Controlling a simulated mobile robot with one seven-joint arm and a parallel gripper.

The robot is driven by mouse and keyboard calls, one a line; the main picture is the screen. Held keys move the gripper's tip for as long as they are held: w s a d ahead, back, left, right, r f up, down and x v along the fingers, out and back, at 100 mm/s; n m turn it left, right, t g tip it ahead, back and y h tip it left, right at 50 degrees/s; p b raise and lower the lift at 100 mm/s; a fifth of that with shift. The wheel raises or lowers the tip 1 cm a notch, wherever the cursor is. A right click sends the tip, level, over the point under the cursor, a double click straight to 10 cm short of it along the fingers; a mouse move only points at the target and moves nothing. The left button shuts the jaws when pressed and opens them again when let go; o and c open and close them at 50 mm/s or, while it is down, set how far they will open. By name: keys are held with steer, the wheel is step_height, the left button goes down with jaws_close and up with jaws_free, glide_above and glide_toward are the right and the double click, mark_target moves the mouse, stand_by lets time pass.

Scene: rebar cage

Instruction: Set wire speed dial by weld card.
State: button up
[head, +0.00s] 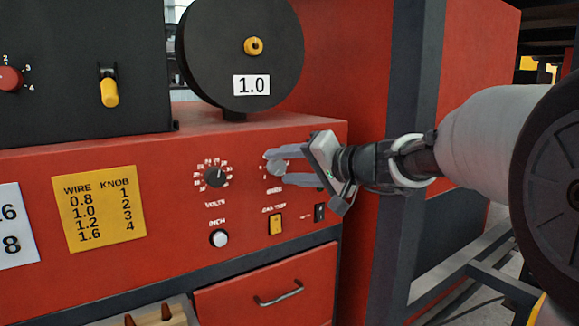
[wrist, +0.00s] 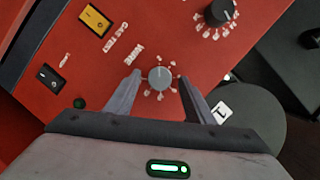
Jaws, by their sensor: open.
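The wire dial (wrist: 160,78) is a small grey knob with the word WIRE and a ring of marks on the red panel. My gripper (wrist: 159,82) is open, with one finger on each side of the dial; I cannot tell whether they touch it. In the head view the dial (head: 277,167) is partly hidden by my gripper (head: 270,168). Its setting is too small to read. The yellow weld card (head: 100,207) lists wire 0.8, 1.0, 1.2, 1.6 against knob 1, 2, 3, 4. The wire reel (head: 225,45) carries a 1.0 label (head: 251,85).
The black VOLTS knob (head: 215,176) is left of the wire dial. Below are a white INCH button (head: 219,239), a yellow switch (head: 275,224) and a black switch (head: 320,212). A red knob (head: 10,79) and a yellow-tipped lever (head: 109,91) sit on the black box. A drawer handle (head: 279,294) protrudes below.

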steer(key=c, duration=1.1)
steer(key=shift+o, duration=0.2)
steer(key=shift+f+b, duration=0.15)
steer(key=shift+b, duration=0.2)
